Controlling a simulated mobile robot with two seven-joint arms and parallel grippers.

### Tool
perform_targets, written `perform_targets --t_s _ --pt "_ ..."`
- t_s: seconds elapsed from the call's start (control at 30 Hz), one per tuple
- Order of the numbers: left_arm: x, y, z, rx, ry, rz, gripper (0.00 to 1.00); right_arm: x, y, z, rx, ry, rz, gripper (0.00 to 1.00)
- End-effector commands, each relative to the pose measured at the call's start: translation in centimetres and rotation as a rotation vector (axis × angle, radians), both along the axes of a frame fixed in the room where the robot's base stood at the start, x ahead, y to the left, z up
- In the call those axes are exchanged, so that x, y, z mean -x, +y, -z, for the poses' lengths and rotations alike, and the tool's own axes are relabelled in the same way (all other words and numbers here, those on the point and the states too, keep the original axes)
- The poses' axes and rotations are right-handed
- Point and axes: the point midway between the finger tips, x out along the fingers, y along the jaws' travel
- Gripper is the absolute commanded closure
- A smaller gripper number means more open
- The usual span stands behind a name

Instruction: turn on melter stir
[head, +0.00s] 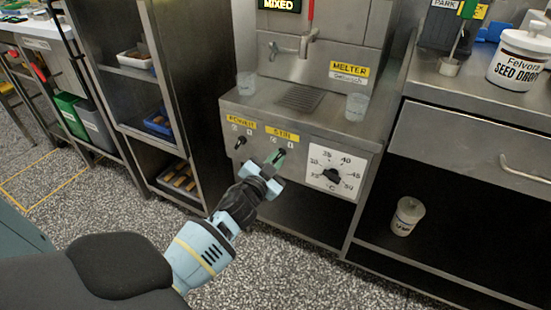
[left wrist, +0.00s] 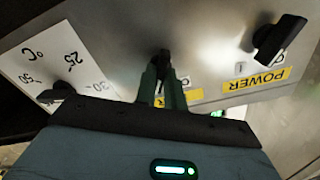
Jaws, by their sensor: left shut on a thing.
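The melter (head: 345,90) is a steel unit with yellow POWER and STIR labels on its front panel. My left gripper (head: 274,160) is at the panel, under the STIR label (head: 282,134). In the left wrist view its green fingers (left wrist: 162,85) are shut on the black stir knob (left wrist: 163,58), whose lower part they hide. The black power knob (head: 240,142) is to the left of it and free; it also shows in the left wrist view (left wrist: 280,38). My right gripper is not in view.
A white temperature dial (head: 333,172) with a black knob is just right of my left gripper. Clear cups (head: 356,106) stand on the melter's ledge. A screen (head: 279,4) above reads MIXED. A shelf rack (head: 130,70) stands left, a steel counter (head: 470,95) right.

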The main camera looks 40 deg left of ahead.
Motion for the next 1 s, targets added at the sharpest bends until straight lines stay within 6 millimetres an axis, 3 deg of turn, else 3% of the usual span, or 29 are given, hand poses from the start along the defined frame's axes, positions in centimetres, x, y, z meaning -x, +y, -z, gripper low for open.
perform_targets --t_s 0.27,0.3,0.43,0.77,1.0 --pt "0.0 0.0 0.0 -0.008 0.002 0.000 1.00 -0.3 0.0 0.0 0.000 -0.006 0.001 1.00" --pt "0.0 0.0 0.0 -0.008 0.002 0.000 0.85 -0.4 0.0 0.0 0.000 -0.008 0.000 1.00" --pt "0.0 0.0 0.0 -0.006 0.001 0.000 0.68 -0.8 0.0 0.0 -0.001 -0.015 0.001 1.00" --pt "0.2 -0.1 0.0 -0.005 0.001 0.000 0.67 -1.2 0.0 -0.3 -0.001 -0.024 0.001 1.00" --pt "2.9 -0.7 -0.1 -0.004 0.001 0.001 0.67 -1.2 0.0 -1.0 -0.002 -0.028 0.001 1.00"
